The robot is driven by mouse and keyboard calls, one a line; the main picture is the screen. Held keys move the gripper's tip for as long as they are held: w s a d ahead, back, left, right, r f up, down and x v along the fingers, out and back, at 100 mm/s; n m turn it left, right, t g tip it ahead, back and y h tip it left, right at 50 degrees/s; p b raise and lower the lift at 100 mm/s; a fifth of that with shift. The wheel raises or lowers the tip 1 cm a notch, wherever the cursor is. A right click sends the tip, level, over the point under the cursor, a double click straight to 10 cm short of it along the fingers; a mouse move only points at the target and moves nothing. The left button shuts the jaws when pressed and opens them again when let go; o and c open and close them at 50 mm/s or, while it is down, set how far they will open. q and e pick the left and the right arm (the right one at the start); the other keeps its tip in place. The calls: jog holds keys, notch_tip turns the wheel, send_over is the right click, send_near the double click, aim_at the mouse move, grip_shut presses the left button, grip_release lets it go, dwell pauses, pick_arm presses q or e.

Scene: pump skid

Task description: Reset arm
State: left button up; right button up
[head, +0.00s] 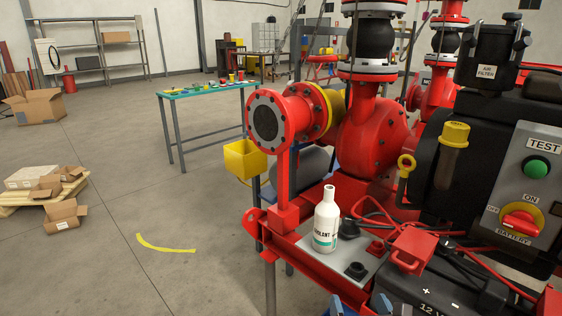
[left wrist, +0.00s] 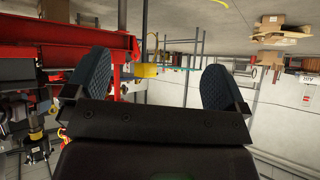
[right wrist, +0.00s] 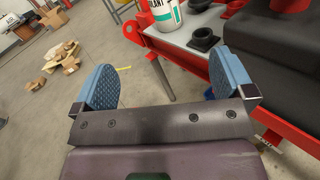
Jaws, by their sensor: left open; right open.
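My right gripper (head: 359,305) shows only as blue fingertips at the bottom edge of the head view, in front of the skid's bottle shelf. In the right wrist view my right gripper (right wrist: 165,80) is open, its blue pads wide apart with nothing between them. My left gripper (left wrist: 157,78) is not in the head view. In the left wrist view it is open and empty, with the room's wall and floor behind it. The red pump skid (head: 380,135) stands at the right of the head view.
A white coolant bottle (head: 326,222) stands upright on the skid's grey shelf, beside black caps (head: 356,271). A black battery (head: 425,295) with a red terminal cover (head: 411,250) is at the lower right. A teal table (head: 205,92) stands behind.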

pick_arm(q)
notch_tip(320, 180, up, 7)
jog(key=w+t+p, duration=0.1)
jog(key=p, duration=0.7)
pick_arm(e)
jog(key=s+d+f+m+g, duration=0.2)
jog(key=s+d+m, duration=0.1)
jog(key=s+m, duration=0.6)
jog(key=s+d+f+m+g+h, duration=0.1)
jog(key=s+d+m, duration=0.3)
jog(key=s+m, duration=0.6)
jog(key=s+d+f+m+g, duration=0.3)
jog(key=s+m, duration=0.6)
jog(key=m, duration=0.6)
jog(key=shift+s+d+f+g+h, duration=0.3)
jog(key=shift+d+f+g+h, duration=0.1)
jog(key=shift+d+g, duration=0.1)
